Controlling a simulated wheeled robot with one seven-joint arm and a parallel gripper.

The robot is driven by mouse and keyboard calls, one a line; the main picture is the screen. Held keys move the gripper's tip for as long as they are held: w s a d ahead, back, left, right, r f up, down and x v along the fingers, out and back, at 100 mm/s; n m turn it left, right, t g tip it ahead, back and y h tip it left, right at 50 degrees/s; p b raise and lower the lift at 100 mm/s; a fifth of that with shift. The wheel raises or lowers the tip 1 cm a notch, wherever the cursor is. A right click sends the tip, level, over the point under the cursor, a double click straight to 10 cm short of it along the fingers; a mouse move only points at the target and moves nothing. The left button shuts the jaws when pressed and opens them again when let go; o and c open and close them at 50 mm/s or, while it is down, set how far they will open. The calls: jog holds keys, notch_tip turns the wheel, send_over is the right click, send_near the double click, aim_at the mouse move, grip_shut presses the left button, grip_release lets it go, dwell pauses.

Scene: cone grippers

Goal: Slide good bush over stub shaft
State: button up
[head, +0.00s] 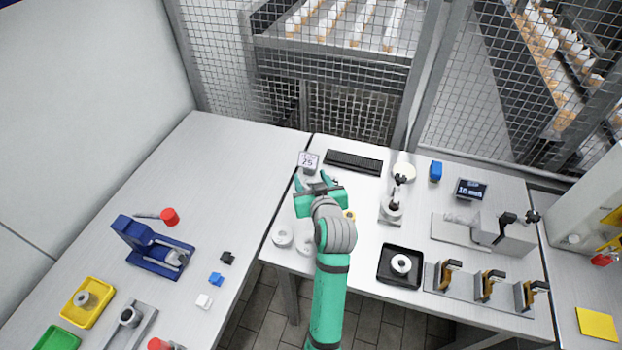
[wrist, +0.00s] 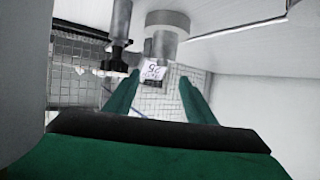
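My gripper (head: 312,181) is open, its green fingers spread over the back left of the right-hand table. No object shows held between the fingertips in the wrist view (wrist: 158,79). A grey ring-shaped bush (head: 84,299) lies in the yellow tray (head: 101,317) at lower left. Another pale ring (head: 401,264) lies in the black tray (head: 385,278). A pale ring (head: 282,236) stands left of my arm, with another round part beside it, partly hidden by the arm. I cannot tell which bush is the good one. A grey plate fixture (head: 143,322) carries a round upright part, possibly the stub shaft.
A blue press (head: 150,250) stands on the left table. A clamp row (head: 480,290) and a grey vise-like device (head: 500,235) occupy the right. Mesh fencing closes the back.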

jog(key=shift+s+f, duration=0.1)
jog(key=v, duration=1)
jog(key=shift+s+r, duration=0.25)
jog(key=shift+r, duration=0.05)
